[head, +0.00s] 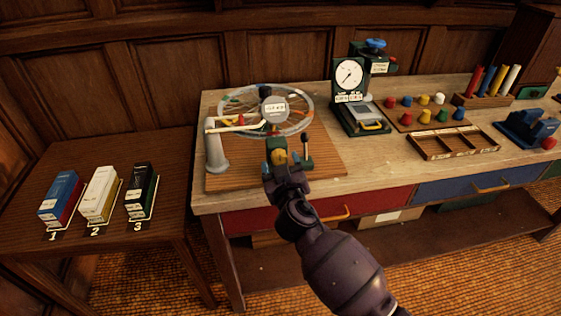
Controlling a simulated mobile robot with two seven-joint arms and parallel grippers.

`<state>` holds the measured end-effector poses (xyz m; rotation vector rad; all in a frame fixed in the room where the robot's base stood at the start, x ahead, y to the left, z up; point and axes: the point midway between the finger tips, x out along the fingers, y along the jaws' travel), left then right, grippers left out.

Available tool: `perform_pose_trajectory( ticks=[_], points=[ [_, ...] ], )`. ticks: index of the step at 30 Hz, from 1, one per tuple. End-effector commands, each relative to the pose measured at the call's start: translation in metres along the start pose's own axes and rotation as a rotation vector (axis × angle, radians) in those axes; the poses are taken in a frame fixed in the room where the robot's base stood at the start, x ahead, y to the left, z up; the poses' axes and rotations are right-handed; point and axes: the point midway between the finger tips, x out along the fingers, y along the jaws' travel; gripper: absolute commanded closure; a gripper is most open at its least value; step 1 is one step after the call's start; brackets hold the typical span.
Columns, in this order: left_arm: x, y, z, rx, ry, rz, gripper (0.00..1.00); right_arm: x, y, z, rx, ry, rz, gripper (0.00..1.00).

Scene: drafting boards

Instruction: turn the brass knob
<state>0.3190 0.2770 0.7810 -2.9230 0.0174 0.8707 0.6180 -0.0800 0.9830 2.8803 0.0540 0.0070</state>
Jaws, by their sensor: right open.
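A round brass-yellow knob (279,157) shows at the front of the wheel apparatus on a wooden board (228,178). My right gripper (284,163) is open, right at the knob. Its fingers appear to be on either side of the knob, but I cannot tell whether they touch it. The gripper and wrist hide the knob's lower part and what it is mounted on. My left gripper is not in view.
A dial gauge (348,75) stands to the right. Numbered boxes (98,190) stand on the left table.

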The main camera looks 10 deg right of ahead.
Motion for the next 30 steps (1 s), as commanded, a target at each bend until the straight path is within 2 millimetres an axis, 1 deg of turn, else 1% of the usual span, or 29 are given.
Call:
perform_pose_trajectory(
  ticks=[5,14,21,24,30],
  points=[
    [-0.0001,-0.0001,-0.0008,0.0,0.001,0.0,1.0,0.0093,0.0003,-0.0001,-0.002,0.0,0.0,0.31],
    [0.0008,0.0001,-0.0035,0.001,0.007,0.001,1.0,0.0102,0.0003,0.0002,-0.001,0.0,0.0,0.31],
    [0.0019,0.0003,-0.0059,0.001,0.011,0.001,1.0,0.0101,0.0002,0.0002,-0.001,0.0,0.0,0.68],
    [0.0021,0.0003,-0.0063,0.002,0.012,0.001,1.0,0.01,0.0002,0.0001,-0.001,0.0,0.0,0.81],
    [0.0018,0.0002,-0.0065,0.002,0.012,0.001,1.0,0.01,0.0002,0.0,-0.015,0.0,0.0,0.81]
  ],
)
